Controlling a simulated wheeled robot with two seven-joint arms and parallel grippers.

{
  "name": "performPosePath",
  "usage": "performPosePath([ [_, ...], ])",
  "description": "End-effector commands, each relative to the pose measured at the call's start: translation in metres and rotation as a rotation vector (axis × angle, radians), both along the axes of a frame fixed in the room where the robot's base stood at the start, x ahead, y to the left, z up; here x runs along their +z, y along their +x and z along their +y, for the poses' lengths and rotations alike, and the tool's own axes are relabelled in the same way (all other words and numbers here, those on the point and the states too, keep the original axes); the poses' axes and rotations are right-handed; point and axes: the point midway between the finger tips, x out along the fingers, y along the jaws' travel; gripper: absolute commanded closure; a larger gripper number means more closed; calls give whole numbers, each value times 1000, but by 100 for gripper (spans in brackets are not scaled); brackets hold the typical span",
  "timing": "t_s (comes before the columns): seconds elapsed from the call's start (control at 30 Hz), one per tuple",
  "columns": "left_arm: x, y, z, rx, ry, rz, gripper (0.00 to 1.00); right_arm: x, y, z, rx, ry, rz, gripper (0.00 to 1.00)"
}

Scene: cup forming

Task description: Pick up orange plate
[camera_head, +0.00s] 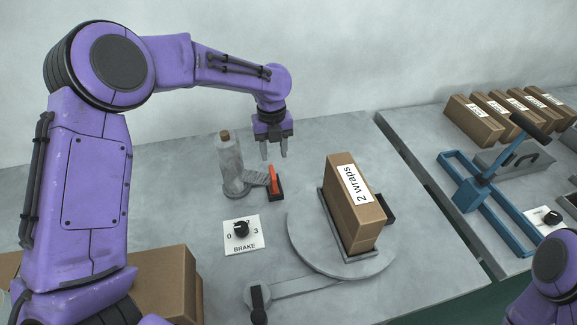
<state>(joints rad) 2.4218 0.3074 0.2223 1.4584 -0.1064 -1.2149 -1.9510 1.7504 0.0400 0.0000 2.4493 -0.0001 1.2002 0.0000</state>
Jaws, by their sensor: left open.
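The orange plate (274,180) is a small, thin piece standing upright in a dark holder on the grey table, just right of the wrap roll. My left gripper (274,152) points down above and slightly behind it, fingers apart and empty. There seems to be a gap between the fingertips and the plate's top. The plate's lower part is hidden by the dark holder (276,195). Part of my right arm shows at the lower right corner, but its gripper is out of the picture.
A clear film roll (230,163) stands close left of the plate. A brown box labelled "2 wraps" (352,215) stands on a round turntable (302,240) to the right. A brake dial (241,229) is in front. A blue lever frame (487,212) and several boxes (475,122) are on the right table.

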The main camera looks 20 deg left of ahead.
Motion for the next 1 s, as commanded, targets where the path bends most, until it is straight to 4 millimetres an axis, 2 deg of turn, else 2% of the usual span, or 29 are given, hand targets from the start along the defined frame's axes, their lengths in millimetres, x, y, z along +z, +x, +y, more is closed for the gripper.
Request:
performPosePath([
  [0.07, -3, -6, 1, 1, 0, -4, 55, -1, -1, 0, 0, 0, 1, 2],
  [0.3, -37, -16, -1, -3, -1, -18, 55, 6, -1, 0, 0, 0, 2, 2],
  [0.43, -53, -11, -3, -6, 1, -11, 55, 11, -1, 0, 0, 0, 2, 2],
  [0.57, -81, -4, -4, -6, 1, 1, 55, 23, -1, 0, 0, 1, 3, 2],
  [0.7, -104, -1, -2, -4, 1, 2, 55, 24, 0, 0, 0, 0, 1, 2],
  [0.93, -108, 0, -2, -4, 1, 2, 55, 23, 0, 0, 0, 1, 1, 2],
  [1.0, -108, 1, -3, -5, 0, 3, 78, 23, 0, 0, 0, 0, 1, 2],
])
